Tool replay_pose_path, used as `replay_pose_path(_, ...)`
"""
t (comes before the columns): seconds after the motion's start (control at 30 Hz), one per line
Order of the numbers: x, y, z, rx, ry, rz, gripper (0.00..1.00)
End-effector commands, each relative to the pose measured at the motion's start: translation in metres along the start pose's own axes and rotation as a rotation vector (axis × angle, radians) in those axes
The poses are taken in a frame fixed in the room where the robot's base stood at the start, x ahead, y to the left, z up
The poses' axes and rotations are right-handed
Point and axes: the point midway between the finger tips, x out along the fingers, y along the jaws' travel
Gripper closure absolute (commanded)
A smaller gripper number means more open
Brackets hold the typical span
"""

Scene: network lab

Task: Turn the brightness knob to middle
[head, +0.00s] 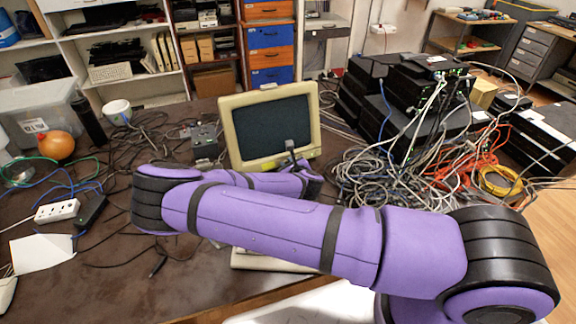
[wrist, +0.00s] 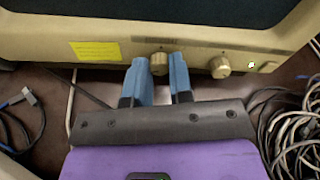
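A beige CRT monitor (head: 229,130) with a dark screen stands on the desk; its lower front bezel (wrist: 110,30) fills the top of the wrist view. Two round beige knobs sit on the bezel: a left knob (wrist: 159,63) and a right knob (wrist: 220,67). I cannot read which is for brightness. My gripper (wrist: 159,72) has its two blue fingers on either side of the left knob, close against it with no clear gap. The knob's pointer mark cannot be made out. In the head view my arm hides the knobs and fingertips.
Loose cables (wrist: 295,130) lie on the desk at both sides. A beige keyboard (head: 262,262) is partly hidden below my arm.

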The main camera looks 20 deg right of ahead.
Motion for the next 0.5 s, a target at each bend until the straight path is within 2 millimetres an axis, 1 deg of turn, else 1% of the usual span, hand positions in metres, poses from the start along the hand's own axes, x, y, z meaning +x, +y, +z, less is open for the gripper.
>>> replay_pose_path(0.27,-0.0002,0.0000,0.0000,0.027,0.000,0.002,1.00)
replay_pose_path(0.5,-0.0001,-0.0008,0.0003,0.148,0.000,0.011,1.00)
